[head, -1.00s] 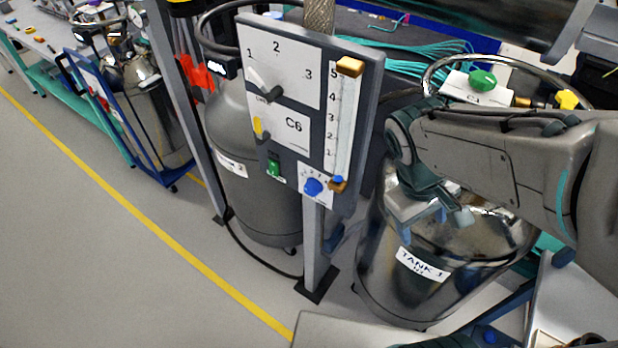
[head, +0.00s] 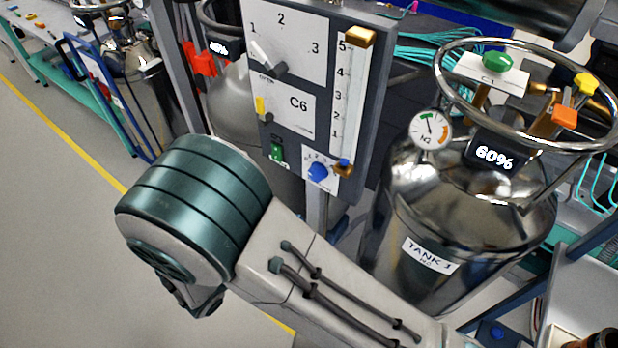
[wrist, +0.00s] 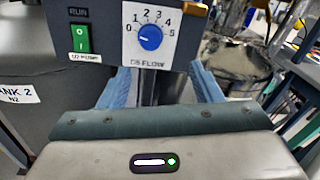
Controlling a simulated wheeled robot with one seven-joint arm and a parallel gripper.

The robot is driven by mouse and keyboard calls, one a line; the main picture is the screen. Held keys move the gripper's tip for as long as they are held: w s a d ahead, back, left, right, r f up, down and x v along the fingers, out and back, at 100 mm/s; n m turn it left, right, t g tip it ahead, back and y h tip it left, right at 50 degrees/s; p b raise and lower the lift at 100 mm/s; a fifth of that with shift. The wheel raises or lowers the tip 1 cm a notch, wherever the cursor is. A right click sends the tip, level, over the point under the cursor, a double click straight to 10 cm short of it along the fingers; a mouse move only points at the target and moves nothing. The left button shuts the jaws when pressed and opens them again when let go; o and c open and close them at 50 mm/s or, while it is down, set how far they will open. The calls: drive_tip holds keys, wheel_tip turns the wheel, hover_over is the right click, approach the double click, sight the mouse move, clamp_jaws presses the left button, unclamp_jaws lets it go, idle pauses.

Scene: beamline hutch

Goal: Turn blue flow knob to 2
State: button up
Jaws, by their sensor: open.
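The blue flow knob (wrist: 150,37) sits on a white dial plate (wrist: 165,50) marked 0 to 5 and "C6 FLOW". Its small pale mark seems to point left, near 0. In the head view the knob (head: 318,171) is at the lower right of the grey C6 panel (head: 325,105). My gripper (wrist: 158,72) is open and empty in the wrist view. Its two blue fingers stand apart, below and to either side of the knob, not touching it. In the head view my arm covers the lower left foreground, and the fingers cannot be made out.
A green RUN switch (wrist: 80,38) is left of the dial. A brass fitting (head: 343,168) on the gauge tube is just right of the knob. The TANK 1 vessel (head: 450,225), with a ring rail and valves, stands right of the panel. Open floor (head: 50,200) lies left.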

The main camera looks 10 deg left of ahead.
sight(313, 175)
drive_tip(key=shift+n+t+y, duration=0.4)
drive_tip(key=shift+n+y, duration=0.1)
drive_tip(key=shift+n, duration=0.1)
drive_tip(key=p+x, duration=0.1)
drive_tip(key=x, duration=0.3)
drive_tip(key=p+x, duration=0.1)
drive_tip(key=x, duration=0.7)
drive_tip(key=shift+w+a+f+p, duration=0.2)
drive_tip(key=shift+w+a+p, duration=0.05)
drive_tip(key=shift+w+p, duration=0.2)
drive_tip(key=c, duration=1)
